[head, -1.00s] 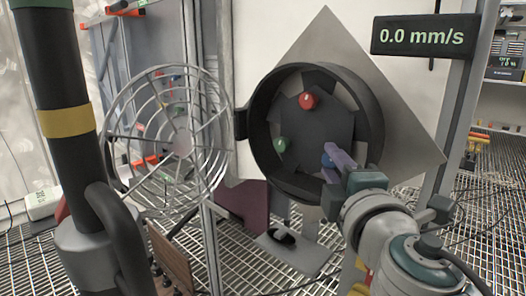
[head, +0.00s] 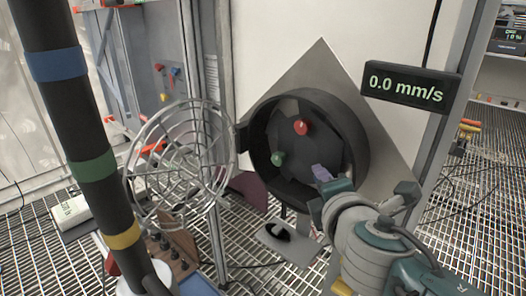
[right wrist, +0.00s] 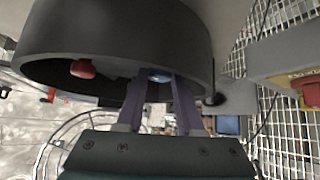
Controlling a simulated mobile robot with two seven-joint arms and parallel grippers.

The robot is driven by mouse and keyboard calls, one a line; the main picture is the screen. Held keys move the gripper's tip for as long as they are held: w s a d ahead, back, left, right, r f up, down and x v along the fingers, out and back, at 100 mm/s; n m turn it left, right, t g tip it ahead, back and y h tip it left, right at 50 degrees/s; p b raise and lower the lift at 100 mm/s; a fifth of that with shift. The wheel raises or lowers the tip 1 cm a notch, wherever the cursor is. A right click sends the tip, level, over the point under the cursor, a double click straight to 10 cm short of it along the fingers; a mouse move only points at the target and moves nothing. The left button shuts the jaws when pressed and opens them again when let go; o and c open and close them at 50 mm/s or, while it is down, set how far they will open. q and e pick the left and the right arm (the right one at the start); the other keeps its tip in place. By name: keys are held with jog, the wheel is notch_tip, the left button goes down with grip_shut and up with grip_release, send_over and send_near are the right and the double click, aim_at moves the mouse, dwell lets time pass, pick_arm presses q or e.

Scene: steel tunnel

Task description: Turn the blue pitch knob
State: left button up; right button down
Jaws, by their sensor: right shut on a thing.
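The blue pitch knob (right wrist: 160,76) shows in the right wrist view between the purple fingers of my right gripper (right wrist: 160,92), which is shut on it. In the head view my right gripper (head: 321,173) reaches into the lower right of a round black housing (head: 358,150), and its fingers hide the blue knob. A red knob (head: 300,127) is at the top inside the housing and a green knob (head: 278,158) at the left. The red knob also shows in the right wrist view (right wrist: 83,69). My left gripper is not in view.
A round wire guard (head: 182,160) stands swung open to the left of the housing. A dark pole with blue, green and yellow bands (head: 82,130) stands at the left. The floor is steel grating (head: 455,190).

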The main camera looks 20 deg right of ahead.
jog(key=c, duration=0.5)
grip_release()
jog(key=shift+c, duration=0.2)
jog(key=p+v, duration=0.2)
jog(key=v, duration=0.8)
jog(key=shift+w, duration=0.1)
